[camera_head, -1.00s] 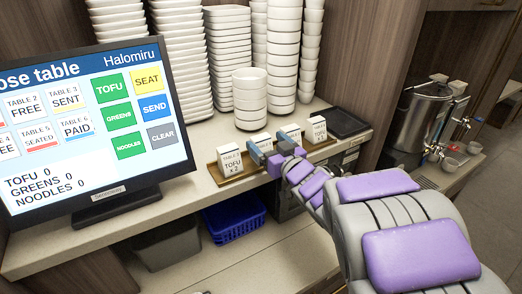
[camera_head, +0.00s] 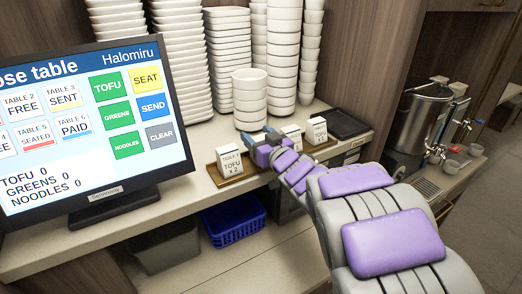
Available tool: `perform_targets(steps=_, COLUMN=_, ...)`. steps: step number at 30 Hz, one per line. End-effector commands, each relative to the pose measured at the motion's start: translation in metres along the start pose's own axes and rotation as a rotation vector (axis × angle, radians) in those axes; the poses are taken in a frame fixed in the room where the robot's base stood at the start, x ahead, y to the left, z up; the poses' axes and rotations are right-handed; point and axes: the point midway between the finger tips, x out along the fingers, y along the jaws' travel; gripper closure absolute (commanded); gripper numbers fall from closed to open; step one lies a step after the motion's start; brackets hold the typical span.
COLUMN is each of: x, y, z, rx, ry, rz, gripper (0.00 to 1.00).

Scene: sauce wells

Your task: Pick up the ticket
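Several small white upright tickets stand in a row on a brown wooden tray (camera_head: 240,180) on the counter. The left ticket (camera_head: 229,161) reads "TOFU x 2". Another ticket (camera_head: 291,134) stands right of my gripper, partly hidden by it, and one more ticket (camera_head: 317,130) stands at the right end. My gripper (camera_head: 258,135) is over the row, between the left ticket and the right ones. Its two blue-grey fingers look spread apart. What lies between or behind them is hidden by the gripper and arm, so I cannot tell contact.
A monitor (camera_head: 90,120) stands on the left of the counter. A stack of white bowls (camera_head: 249,98) is right behind the tray, with more dishes behind. A black tray (camera_head: 347,123) lies to the right. A blue basket (camera_head: 233,222) sits on the lower shelf.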

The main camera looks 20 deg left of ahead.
Motion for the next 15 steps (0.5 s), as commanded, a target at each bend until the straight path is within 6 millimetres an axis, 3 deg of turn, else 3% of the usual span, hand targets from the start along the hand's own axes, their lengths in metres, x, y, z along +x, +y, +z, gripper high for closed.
perform_targets(steps=10, x=0.0003, y=-0.0005, z=0.0003, rx=0.000, ry=0.000, rz=0.000, gripper=0.67)
perform_targets(steps=15, x=0.0004, y=-0.0005, z=0.0001, rx=0.000, ry=0.000, rz=-0.001, gripper=0.68)
